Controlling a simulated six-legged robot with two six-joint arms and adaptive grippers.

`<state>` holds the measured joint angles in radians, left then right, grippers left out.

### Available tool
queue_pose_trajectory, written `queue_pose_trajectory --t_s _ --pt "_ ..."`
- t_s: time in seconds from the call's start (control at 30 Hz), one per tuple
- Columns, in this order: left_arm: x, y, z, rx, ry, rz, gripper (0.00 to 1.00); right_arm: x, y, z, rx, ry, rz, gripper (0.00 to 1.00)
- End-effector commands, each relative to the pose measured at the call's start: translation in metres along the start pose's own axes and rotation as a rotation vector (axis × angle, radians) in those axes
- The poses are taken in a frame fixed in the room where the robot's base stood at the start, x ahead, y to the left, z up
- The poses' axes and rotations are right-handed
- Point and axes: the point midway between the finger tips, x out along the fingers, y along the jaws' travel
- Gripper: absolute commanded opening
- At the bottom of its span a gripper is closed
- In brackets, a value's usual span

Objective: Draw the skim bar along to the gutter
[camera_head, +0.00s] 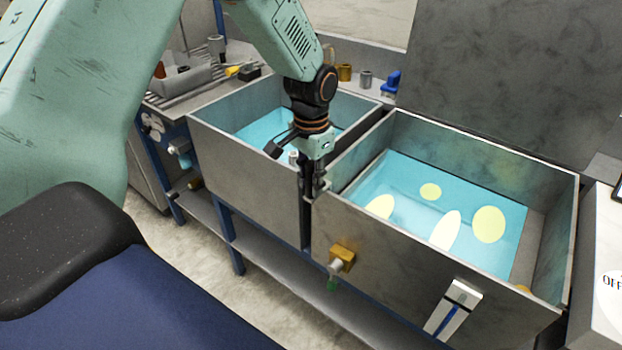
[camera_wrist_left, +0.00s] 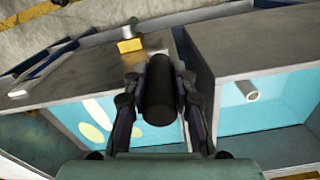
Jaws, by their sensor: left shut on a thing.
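My left gripper (camera_head: 315,187) is at the left end wall of the right-hand tank (camera_head: 400,243), beside the gap between the two tanks. In the left wrist view its fingers (camera_wrist_left: 159,82) are shut on a black cylindrical grip, which I take to be the skim bar's handle (camera_wrist_left: 160,98). The rest of the bar is hidden or cannot be made out. Blue liquid (camera_head: 400,195) with several pale yellow patches (camera_head: 489,224) fills most of this tank. A bare grey-brown strip at its right end looks like the gutter (camera_head: 531,240). My right gripper is not in view.
A second tank (camera_head: 245,185) with blue liquid stands to the left; a small pale cylinder (camera_wrist_left: 247,91) sticks up there. A brass valve (camera_head: 342,255) and a white panel (camera_head: 458,302) project from the right tank's front. A tall grey panel (camera_head: 520,80) rises behind.

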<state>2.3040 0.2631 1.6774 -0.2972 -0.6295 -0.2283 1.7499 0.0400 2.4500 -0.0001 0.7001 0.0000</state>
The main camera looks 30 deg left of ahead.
Motion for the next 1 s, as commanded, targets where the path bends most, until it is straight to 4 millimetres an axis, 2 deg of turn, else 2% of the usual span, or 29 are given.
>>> queue_pose_trajectory --t_s 0.03,0.2,0.77,1.0 --pt "0.000 0.000 0.001 0.002 -0.002 -0.001 0.13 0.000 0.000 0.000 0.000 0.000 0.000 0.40" --pt "0.000 -0.001 0.001 0.003 -0.002 -0.001 0.00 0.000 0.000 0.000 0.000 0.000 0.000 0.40" --pt "0.000 0.002 0.000 0.002 -0.002 -0.001 0.00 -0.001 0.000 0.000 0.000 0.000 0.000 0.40" --pt "0.000 0.015 -0.002 0.003 -0.004 -0.001 0.00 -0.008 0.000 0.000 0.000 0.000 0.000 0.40"
